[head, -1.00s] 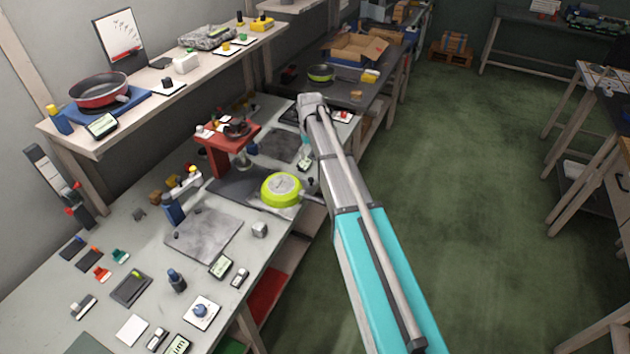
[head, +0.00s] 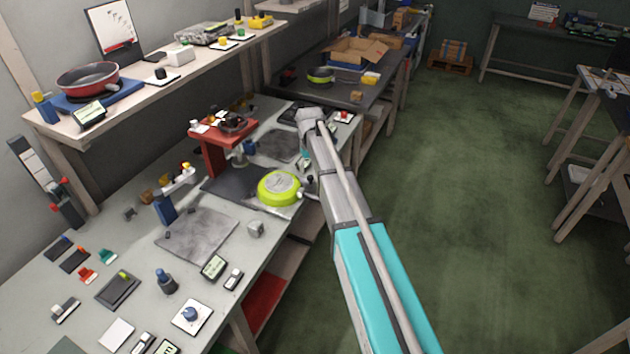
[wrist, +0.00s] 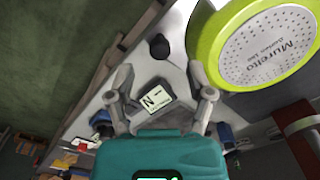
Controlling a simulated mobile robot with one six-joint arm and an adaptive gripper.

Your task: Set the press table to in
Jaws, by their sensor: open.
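The red press (head: 222,145) stands on the worktable, with a dark flat plate (head: 232,187) at its foot. A lime-green pan (head: 278,188) lies upside down in front of it; its grey base also shows in the wrist view (wrist: 262,48). My gripper (wrist: 165,85) is open and empty in the wrist view. A small display (wrist: 153,103) shows between and beyond its fingers; its turned text appears to read IN. A black round knob (wrist: 159,47) stands past the fingertips. I cannot tell whether any finger touches something. In the head view my arm hides most of my gripper.
A grey mat (head: 198,236), a display (head: 214,267) and a blue knob on a white plate (head: 191,315) lie nearer on the worktable. A shelf with a red pan (head: 88,80) runs along the wall.

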